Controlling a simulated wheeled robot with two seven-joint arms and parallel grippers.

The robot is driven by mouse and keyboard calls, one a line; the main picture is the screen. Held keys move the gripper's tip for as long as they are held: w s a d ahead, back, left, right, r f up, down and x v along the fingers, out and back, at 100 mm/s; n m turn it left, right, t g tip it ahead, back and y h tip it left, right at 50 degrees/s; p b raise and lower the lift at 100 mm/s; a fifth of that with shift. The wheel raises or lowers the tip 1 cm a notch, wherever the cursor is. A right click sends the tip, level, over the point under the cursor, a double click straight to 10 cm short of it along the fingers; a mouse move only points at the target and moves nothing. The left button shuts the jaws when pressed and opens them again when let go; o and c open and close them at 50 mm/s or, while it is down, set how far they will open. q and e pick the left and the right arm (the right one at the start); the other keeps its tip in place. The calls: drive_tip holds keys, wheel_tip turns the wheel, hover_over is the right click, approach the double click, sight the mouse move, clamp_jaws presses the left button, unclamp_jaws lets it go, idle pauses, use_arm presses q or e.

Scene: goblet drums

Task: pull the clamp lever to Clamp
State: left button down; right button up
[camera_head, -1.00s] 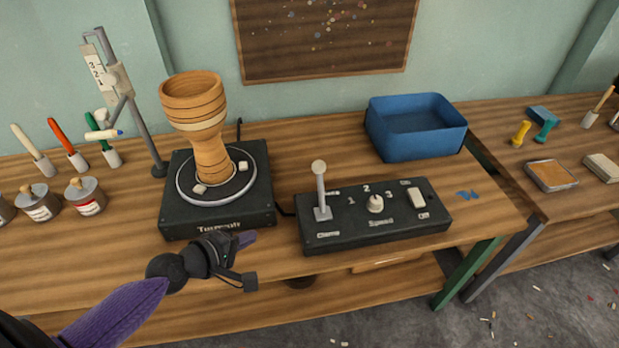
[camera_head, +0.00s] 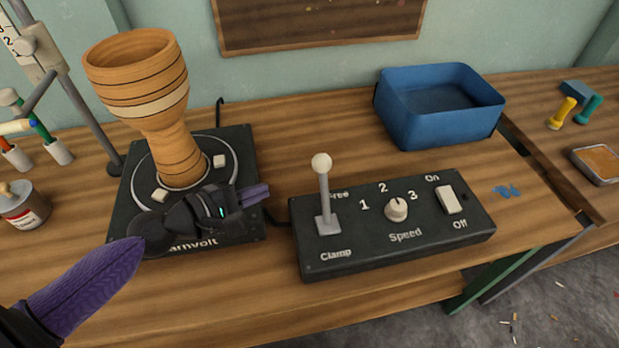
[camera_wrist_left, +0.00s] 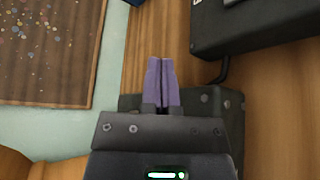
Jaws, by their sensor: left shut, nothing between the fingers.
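The clamp lever (camera_head: 324,192) is a grey stick with a white ball top on the black control box (camera_head: 395,225). It stands nearly upright, its ball toward the "Free" label at the back, with "Clamp" printed at the front. My left gripper (camera_head: 262,192) is shut and empty, in front of the turntable (camera_head: 247,160) and left of the lever, apart from it. My right gripper is not in view.
A wooden goblet drum (camera_head: 165,150) stands on the turntable, close behind my left gripper. A blue bin (camera_head: 440,125) sits behind the control box. A metal stand (camera_head: 75,100) and paint jar (camera_head: 22,208) are at left.

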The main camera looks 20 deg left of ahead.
sight(324, 192)
use_arm(q)
drive_tip(key=shift+s+r, duration=0.1)
drive_tip(key=x, duration=0.9)
drive_tip(key=shift+w+d, duration=0.2)
drive_tip(key=shift+w, duration=0.1)
drive_tip(key=s+d+r+p, duration=0.1)
drive_tip(key=d+r+p, duration=0.1)
drive_tip(key=shift+s+d+p, duration=0.15)
drive_tip(key=shift+s+p, duration=0.2)
drive_tip(key=shift+s+d+f, duration=0.1)
drive_tip(key=shift+s+d, duration=0.1)
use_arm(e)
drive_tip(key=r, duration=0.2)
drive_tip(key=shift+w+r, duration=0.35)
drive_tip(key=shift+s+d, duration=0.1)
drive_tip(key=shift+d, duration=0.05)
use_arm(q)
drive_tip(key=shift+s+d+m, duration=0.15)
drive_tip(key=shift+s+m, duration=0.05)
drive_tip(key=shift+m, duration=0.1)
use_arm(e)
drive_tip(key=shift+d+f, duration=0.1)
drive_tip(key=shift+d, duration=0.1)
